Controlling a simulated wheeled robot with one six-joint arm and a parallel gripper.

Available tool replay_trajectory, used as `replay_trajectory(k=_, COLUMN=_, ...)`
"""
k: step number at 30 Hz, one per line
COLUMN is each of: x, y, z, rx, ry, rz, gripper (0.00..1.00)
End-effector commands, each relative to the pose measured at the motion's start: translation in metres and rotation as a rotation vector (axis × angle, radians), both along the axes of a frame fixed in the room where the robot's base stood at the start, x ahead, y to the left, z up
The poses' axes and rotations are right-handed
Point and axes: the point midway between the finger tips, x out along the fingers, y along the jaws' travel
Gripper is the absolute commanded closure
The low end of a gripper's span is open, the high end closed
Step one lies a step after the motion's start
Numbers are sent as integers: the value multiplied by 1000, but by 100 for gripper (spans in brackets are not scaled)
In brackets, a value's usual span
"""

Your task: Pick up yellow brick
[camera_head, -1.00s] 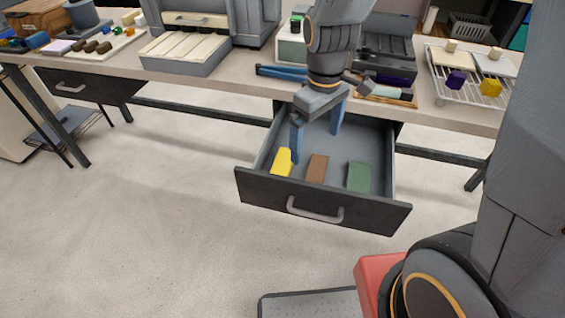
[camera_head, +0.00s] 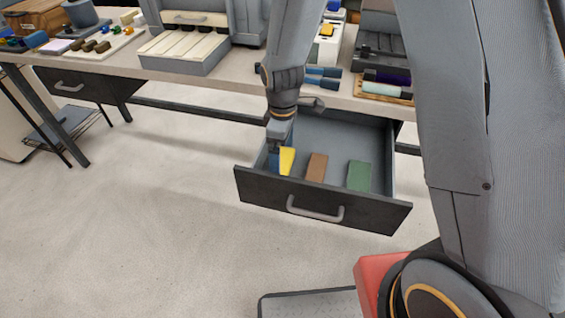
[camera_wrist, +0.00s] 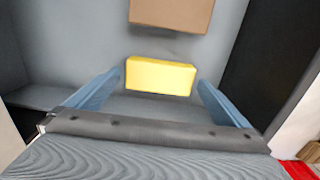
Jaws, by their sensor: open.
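The yellow brick (camera_head: 287,160) lies in the open drawer (camera_head: 350,127), at its left side near the front panel. My gripper (camera_head: 273,160) is down inside the drawer at the brick, with its fingers partly hidden from the head camera. In the wrist view the yellow brick (camera_wrist: 160,76) sits between the two blue fingers of my open gripper (camera_wrist: 159,85), near their tips. Gaps show on both sides of the brick, so the fingers look apart from it.
A brown brick (camera_head: 316,167) and a green brick (camera_head: 359,176) lie to the right in the same drawer. The brown one also shows in the wrist view (camera_wrist: 172,14). The drawer's front panel (camera_head: 318,204) and the table edge (camera_head: 200,79) bound the space.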

Motion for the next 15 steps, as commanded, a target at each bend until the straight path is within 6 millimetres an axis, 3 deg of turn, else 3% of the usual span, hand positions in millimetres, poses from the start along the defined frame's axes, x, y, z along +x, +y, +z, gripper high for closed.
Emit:
replay_trajectory(k=11, x=0, y=0, z=-10, rx=1, ry=-1, rz=-1, gripper=0)
replay_trajectory(k=15, x=0, y=0, z=-10, rx=1, ry=-1, rz=-1, gripper=24)
